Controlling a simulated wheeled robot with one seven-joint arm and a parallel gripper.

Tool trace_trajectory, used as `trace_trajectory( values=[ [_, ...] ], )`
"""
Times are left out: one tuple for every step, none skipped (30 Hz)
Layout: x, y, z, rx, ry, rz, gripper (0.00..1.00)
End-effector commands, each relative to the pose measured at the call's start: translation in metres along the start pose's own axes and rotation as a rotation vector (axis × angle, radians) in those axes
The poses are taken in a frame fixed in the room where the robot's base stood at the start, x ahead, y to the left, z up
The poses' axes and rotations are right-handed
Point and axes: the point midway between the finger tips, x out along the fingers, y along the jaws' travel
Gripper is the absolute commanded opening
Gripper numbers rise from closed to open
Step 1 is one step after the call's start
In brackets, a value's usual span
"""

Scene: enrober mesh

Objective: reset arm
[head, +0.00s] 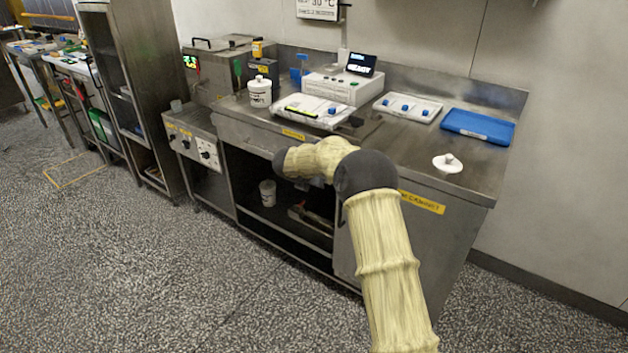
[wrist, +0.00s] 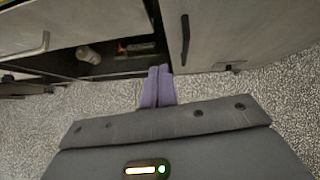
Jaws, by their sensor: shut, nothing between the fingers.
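My arm, in a pale yellow sleeve with dark joints, reaches from the bottom of the head view toward the front of the steel counter (head: 440,175). My gripper shows in the wrist view (wrist: 158,72), with its two purple fingers pressed together and nothing between them. It points toward the open lower cabinet (wrist: 70,62), above the speckled floor. In the head view the fingers are hidden or too small to make out behind the arm.
The open cabinet holds a white tub (head: 267,192). On the counter are a lidded white tub (head: 260,92), a white device (head: 335,88), a white tray (head: 408,107), a blue tray (head: 478,127) and a white round piece (head: 447,163).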

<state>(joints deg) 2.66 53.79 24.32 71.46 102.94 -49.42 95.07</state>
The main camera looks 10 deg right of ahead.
Motion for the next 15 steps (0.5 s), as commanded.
trace_trajectory(
  values=[
    [-0.0037, -0.0003, 0.0001, 0.001, 0.001, 0.0, 0.0],
    [-0.005, -0.0005, 0.0002, 0.001, 0.001, -0.001, 0.0],
    [-0.0061, -0.0006, 0.0002, 0.002, 0.001, -0.001, 0.0],
    [-0.0064, -0.0007, 0.0002, 0.002, 0.001, -0.001, 0.0],
    [-0.0066, -0.0007, 0.0001, 0.002, 0.001, -0.001, 0.0],
    [-0.0065, -0.0007, 0.0, 0.002, 0.001, -0.002, 0.0],
    [-0.0064, -0.0007, -0.0001, 0.002, 0.001, -0.002, 0.0],
    [-0.0063, -0.0006, -0.0001, 0.002, 0.001, -0.002, 0.0],
    [-0.0064, -0.0003, -0.0003, 0.002, 0.001, -0.001, 0.0],
    [-0.0065, -0.0001, -0.0005, 0.001, 0.001, -0.001, 0.0],
    [-0.0066, 0.0001, -0.0006, 0.001, 0.001, -0.001, 0.0],
    [-0.0071, 0.0004, -0.0004, -0.003, 0.0, 0.001, 0.0],
    [-0.0078, 0.0007, 0.0002, -0.011, -0.004, 0.003, 0.0],
    [-0.0093, 0.0013, 0.0011, -0.026, -0.01, 0.007, 0.0],
    [-0.0119, 0.0016, 0.003, -0.057, -0.021, 0.015, 0.0]
  ],
)
